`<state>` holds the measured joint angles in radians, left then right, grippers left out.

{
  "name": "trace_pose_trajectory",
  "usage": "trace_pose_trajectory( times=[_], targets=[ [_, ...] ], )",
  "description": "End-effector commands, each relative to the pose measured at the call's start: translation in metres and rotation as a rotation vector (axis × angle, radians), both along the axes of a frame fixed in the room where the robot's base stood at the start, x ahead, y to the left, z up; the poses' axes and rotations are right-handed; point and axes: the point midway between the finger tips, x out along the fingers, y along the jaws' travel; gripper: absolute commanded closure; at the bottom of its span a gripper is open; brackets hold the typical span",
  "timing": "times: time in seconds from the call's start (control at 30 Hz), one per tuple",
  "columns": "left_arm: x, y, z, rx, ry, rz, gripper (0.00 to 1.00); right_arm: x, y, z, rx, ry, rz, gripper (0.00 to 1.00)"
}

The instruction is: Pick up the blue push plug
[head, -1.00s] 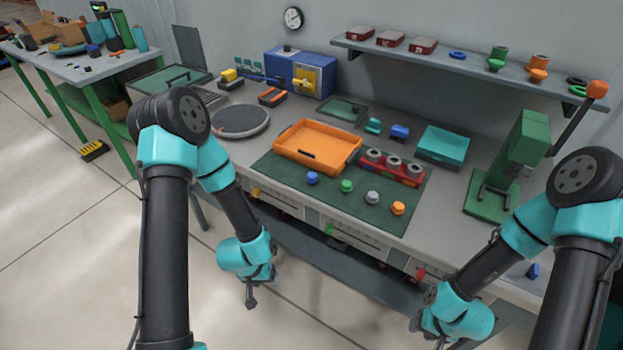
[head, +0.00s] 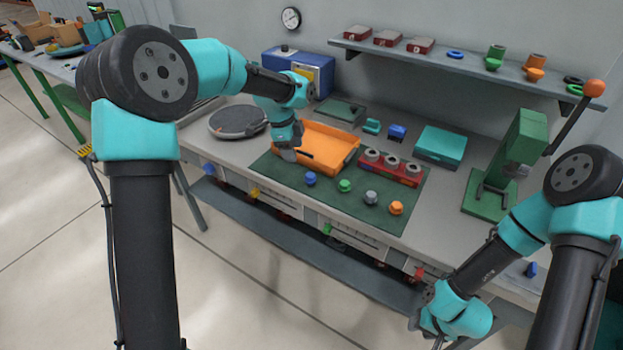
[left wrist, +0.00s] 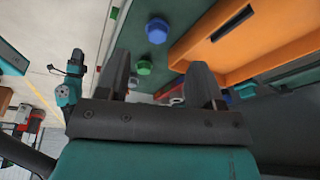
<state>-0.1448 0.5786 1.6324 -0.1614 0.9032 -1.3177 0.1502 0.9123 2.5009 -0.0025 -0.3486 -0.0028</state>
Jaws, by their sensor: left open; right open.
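The blue push plug (head: 310,179) stands on the green mat (head: 278,183), just in front of the orange tray (head: 335,158). It is leftmost in a row with a green plug (head: 345,186), a grey plug (head: 371,197) and an orange plug (head: 396,208). My left gripper (head: 288,155) is above the mat's left part, left of the blue plug and apart from it. In the left wrist view the blue plug (left wrist: 157,30) shows beyond the open, empty fingers (left wrist: 160,85). My right gripper (head: 438,338) is low at the front right, away from the plugs.
A red block with grey rings (head: 392,168) stands right of the orange tray. A green press (head: 505,170) stands at the right of the bench. A round grey turntable (head: 238,121) lies at the left. The tray wall is close to my left gripper.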

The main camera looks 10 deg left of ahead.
Motion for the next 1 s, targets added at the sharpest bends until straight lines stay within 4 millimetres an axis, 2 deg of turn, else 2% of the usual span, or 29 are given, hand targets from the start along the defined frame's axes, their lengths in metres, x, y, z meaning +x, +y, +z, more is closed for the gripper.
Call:
trace_pose_trajectory(
  times=[0.03,0.13,0.2,0.33,0.7,0.87,1.0],
  targets=[
    [0.004,-0.017,0.018,0.054,-0.007,-0.11,0.39,0.0,0.0,0.0,0.0,0.0,0.0,0.57],
    [0.007,-0.034,0.045,0.152,-0.003,-0.277,0.39,0.0,0.0,0.0,0.0,0.0,0.0,0.57],
    [0.008,-0.041,0.058,0.2,0.0,-0.348,0.39,0.0,0.0,0.0,0.0,0.0,0.0,0.57],
    [0.009,-0.046,0.069,0.238,0.003,-0.404,0.39,0.0,0.0,0.0,0.0,0.0,0.0,0.57],
    [0.008,-0.045,0.064,0.238,0.007,-0.402,0.39,0.0,0.0,0.0,0.0,0.0,0.0,0.57],
    [0.008,-0.045,0.046,0.238,0.009,-0.402,0.39,0.0,0.0,0.0,0.0,0.0,0.0,0.57],
    [0.008,-0.045,0.022,0.237,0.009,-0.4,0.39,0.0,0.0,0.0,0.0,0.0,0.0,0.57]
  ],
)
